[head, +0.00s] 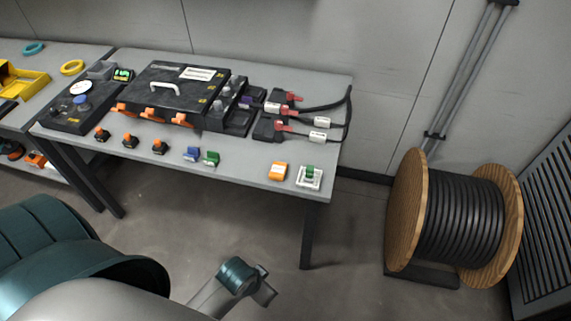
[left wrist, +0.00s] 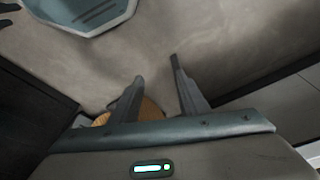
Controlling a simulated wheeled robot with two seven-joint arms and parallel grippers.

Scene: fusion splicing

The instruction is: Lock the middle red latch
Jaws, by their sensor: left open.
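A black case (head: 172,91) with a white handle lies on the grey table. Three orange-red latches run along its front edge: the left one (head: 119,109), the middle one (head: 150,114) and the right one (head: 182,120). The middle latch sticks out toward the front; whether it is locked is too small to tell. My left gripper (head: 265,289) is low in front of the table, over the floor and well away from the latches. In the left wrist view its two fingers (left wrist: 158,72) are apart with nothing between them. My right gripper is not in view.
Several small orange, blue and green parts (head: 160,147) line the front of the table (head: 245,165). Red-and-black connectors (head: 268,130) with black cables lie right of the case. A wooden cable reel (head: 407,212) stands on the floor to the right. The floor before the table is clear.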

